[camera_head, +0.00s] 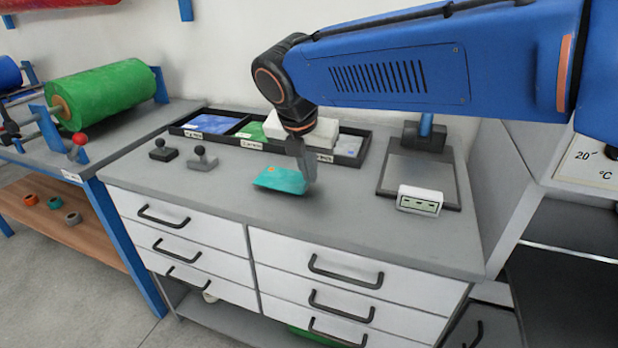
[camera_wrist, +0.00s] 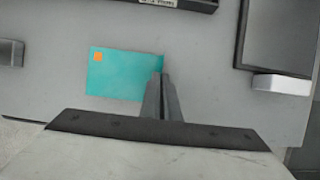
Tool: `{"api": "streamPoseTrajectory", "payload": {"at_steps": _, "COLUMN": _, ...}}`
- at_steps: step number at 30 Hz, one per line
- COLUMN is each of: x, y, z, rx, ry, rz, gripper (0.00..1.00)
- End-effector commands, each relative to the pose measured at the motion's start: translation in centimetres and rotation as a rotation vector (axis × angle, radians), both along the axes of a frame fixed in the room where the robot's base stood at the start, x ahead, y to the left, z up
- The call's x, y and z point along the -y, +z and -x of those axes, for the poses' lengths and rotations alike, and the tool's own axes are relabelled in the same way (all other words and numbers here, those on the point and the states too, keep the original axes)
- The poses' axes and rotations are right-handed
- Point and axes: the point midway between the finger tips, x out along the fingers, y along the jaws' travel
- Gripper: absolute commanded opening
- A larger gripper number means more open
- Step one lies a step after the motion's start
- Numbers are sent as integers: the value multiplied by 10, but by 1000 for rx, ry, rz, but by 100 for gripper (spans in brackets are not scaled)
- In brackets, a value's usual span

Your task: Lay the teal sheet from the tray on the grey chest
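The teal sheet (camera_head: 279,180) is a small flat rectangle with an orange square at one corner. It shows over the grey top of the chest (camera_head: 225,205), in front of the tray; whether it touches the top is hard to tell. In the wrist view the sheet (camera_wrist: 115,75) extends left from my gripper (camera_wrist: 160,78), whose fingers are close together at its right edge. My gripper (camera_head: 309,182) appears shut on that edge in the head view. The black tray (camera_head: 222,139) lies along the back of the chest, with blue and green sheets in its compartments, partly hidden by my wrist.
Two small dark-handled blocks (camera_head: 202,160) stand left on the chest. A dark plate stand (camera_head: 420,172) with a white display box (camera_head: 419,200) is at the right. A green roll (camera_head: 100,93) is on the left bench. The chest's front top is clear.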

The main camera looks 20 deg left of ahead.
Motion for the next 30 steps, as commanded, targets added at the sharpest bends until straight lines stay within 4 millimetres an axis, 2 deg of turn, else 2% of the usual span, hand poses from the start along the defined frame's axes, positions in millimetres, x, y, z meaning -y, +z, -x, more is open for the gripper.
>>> {"api": "streamPoseTrajectory", "payload": {"at_steps": 5, "x": 0, "y": -20, "z": 0, "rx": 0, "ry": 1, "rz": 3, "gripper": 0}}
{"api": "streamPoseTrajectory", "payload": {"at_steps": 15, "x": 0, "y": -22, "z": 0, "rx": 0, "ry": 1, "rz": 1, "gripper": 0}}
{"api": "streamPoseTrajectory", "payload": {"at_steps": 16, "x": 0, "y": -23, "z": 0, "rx": 0, "ry": 1, "rz": 1, "gripper": 4}}
{"api": "streamPoseTrajectory", "payload": {"at_steps": 18, "x": 0, "y": -22, "z": 0, "rx": 0, "ry": 1, "rz": 1, "gripper": 21}}
{"api": "streamPoseTrajectory", "payload": {"at_steps": 30, "x": 0, "y": -17, "z": 1, "rx": 0, "ry": 1, "rz": 0, "gripper": 21}}
